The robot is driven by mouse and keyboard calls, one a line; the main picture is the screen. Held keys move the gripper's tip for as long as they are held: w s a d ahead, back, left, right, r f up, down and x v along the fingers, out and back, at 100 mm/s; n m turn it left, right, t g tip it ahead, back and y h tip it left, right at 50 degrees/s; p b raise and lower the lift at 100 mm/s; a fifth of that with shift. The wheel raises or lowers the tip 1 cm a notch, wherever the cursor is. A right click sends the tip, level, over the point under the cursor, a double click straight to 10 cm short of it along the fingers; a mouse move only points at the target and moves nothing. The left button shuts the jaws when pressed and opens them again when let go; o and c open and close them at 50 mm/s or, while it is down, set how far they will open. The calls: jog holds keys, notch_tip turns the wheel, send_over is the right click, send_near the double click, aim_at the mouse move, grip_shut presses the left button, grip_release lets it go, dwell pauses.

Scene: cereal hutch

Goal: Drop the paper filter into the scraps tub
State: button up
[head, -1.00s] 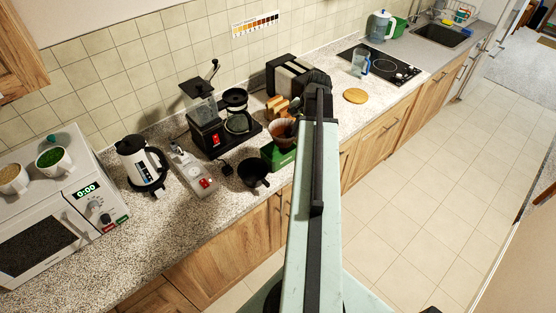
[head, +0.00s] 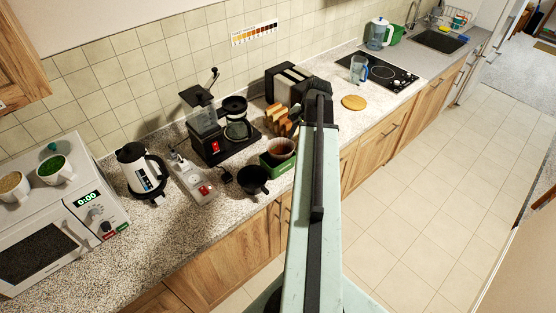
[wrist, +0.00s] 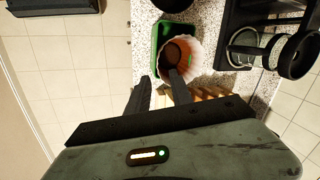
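The paper filter (wrist: 195,58), pale with dark brown inside, sits at the green scraps tub (wrist: 158,62) in the wrist view, covering much of its near right part. In the head view the filter (head: 281,148) shows low at the top of the tub (head: 268,161); I cannot tell whether it rests inside or is still falling. My gripper (wrist: 160,76) is open with a clear gap between its fingers. The right fingertip overlaps the filter in the wrist view, and the left one is beside it. In the head view my arm hides the fingers.
A black cup-like holder (head: 254,179) stands left of the tub. A coffee maker (head: 237,122), a toast rack (head: 280,116) and a toaster (head: 287,82) stand behind. The kettle (head: 140,170) and microwave (head: 58,215) are further left. Floor right of the cabinets is clear.

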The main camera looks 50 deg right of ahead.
jog(key=p+v, duration=0.4)
jog(key=v, duration=0.1)
jog(key=shift+s+r, duration=0.1)
jog(key=shift+r, duration=0.3)
